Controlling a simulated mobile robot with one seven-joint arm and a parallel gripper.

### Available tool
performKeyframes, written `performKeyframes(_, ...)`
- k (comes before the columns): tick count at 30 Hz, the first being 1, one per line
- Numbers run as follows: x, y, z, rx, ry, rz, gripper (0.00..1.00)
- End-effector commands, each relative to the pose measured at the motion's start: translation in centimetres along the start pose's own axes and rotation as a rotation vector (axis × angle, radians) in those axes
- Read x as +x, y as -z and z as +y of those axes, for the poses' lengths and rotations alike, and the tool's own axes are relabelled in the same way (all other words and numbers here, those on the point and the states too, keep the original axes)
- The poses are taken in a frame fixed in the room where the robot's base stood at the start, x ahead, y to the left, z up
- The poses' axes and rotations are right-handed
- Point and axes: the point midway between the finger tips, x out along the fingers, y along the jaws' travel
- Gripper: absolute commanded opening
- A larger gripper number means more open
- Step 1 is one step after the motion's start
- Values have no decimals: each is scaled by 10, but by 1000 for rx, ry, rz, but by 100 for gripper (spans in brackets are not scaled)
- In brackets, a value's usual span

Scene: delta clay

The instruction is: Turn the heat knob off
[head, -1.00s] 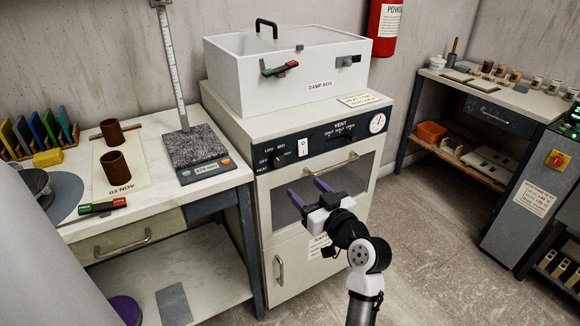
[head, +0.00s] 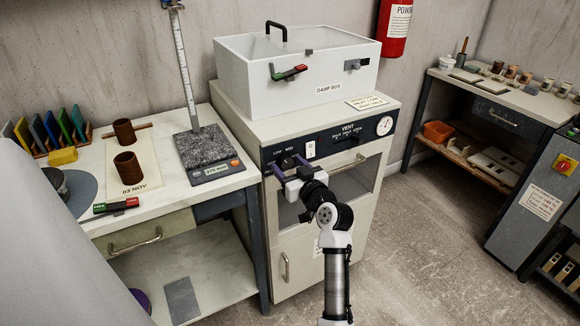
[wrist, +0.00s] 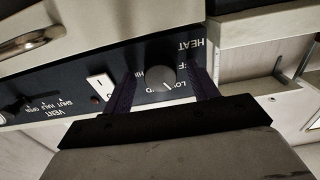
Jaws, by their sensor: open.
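The heat knob (wrist: 160,77) is a round grey dial on the dark control panel of the cabinet under the damp box. In the wrist view it sits between the two purple fingers of my gripper (wrist: 164,88), with printed HEAT, LOW and other partly hidden labels around it. A pale pointer mark on it shows near the LOW lettering, but the exact setting is unclear. In the head view my gripper (head: 287,168) is open in front of the panel's left end and partly covers the knob's labels. I cannot tell whether the fingers touch the knob.
A white rocker switch (head: 311,149) sits just right of the knob. A table with a scale (head: 210,160) stands left.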

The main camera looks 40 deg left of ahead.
Motion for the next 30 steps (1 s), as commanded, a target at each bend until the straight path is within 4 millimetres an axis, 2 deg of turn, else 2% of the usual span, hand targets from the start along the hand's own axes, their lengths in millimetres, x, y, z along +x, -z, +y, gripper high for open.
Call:
performKeyframes(2,0,0,0,0,0,0,56)
performKeyframes(9,0,0,0,0,0,0,25)
performKeyframes(12,0,0,0,0,0,0,14)
performKeyframes(22,-1,-4,1,-60,-1,2,14)
performKeyframes(30,-1,-8,1,-248,-2,4,14)
